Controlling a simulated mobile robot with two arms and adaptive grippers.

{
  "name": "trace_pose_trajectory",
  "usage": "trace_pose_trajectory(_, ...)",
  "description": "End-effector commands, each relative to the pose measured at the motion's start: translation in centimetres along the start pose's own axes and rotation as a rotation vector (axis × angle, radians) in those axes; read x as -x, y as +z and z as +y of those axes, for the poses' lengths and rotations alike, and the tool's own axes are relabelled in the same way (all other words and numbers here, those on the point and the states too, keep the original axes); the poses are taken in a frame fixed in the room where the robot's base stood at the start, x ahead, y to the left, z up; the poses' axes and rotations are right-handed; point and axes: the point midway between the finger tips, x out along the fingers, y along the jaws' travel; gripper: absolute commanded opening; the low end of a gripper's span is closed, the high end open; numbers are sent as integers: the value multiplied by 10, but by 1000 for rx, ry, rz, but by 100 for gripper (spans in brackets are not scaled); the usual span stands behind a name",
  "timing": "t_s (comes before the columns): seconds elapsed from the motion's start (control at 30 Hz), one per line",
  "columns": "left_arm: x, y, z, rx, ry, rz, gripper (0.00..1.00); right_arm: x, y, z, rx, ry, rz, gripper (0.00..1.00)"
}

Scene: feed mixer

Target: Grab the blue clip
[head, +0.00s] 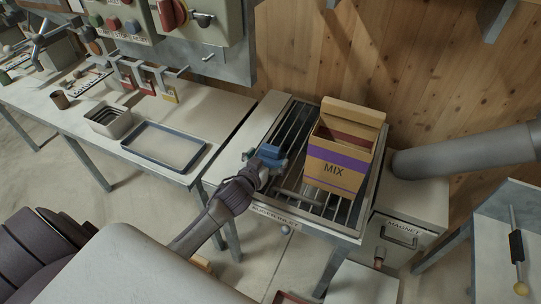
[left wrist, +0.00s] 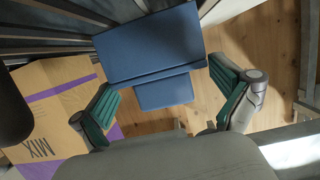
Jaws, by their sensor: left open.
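The blue clip (head: 270,152) sits at the left part of the grated hopper (head: 262,200), beside the MIX box. In the left wrist view the clip (left wrist: 150,42) shows as a wide blue block with a smaller blue part below it. My left gripper (head: 264,164) is at the clip, and its fingers partly hide it in the head view. In the left wrist view the left gripper (left wrist: 165,80) is open, with one green-padded finger on each side of the smaller part and gaps showing. My right gripper is not in view.
The open cardboard MIX box (head: 338,160) stands on the grate close to the right of the gripper. A grey pipe (head: 465,155) and a MAGNET drawer (head: 400,236) are farther right. A blue-rimmed tray (head: 163,146) and a metal bin (head: 112,121) stand on the left bench.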

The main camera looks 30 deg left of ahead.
Motion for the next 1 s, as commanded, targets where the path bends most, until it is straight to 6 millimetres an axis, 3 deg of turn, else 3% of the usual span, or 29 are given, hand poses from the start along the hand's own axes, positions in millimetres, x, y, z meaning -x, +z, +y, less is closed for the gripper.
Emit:
trace_pose_trajectory(0.13,-16,0,0,1,0,0,100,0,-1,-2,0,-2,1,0)
trace_pose_trajectory(0.4,-18,0,0,1,0,0,98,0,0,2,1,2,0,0)
trace_pose_trajectory(0.6,-18,0,0,1,0,-1,69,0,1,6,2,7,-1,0)
trace_pose_trajectory(0.87,-18,-2,0,1,0,0,69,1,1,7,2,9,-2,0)
trace_pose_trajectory(1.0,-13,-18,0,-2,0,4,69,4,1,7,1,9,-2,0)
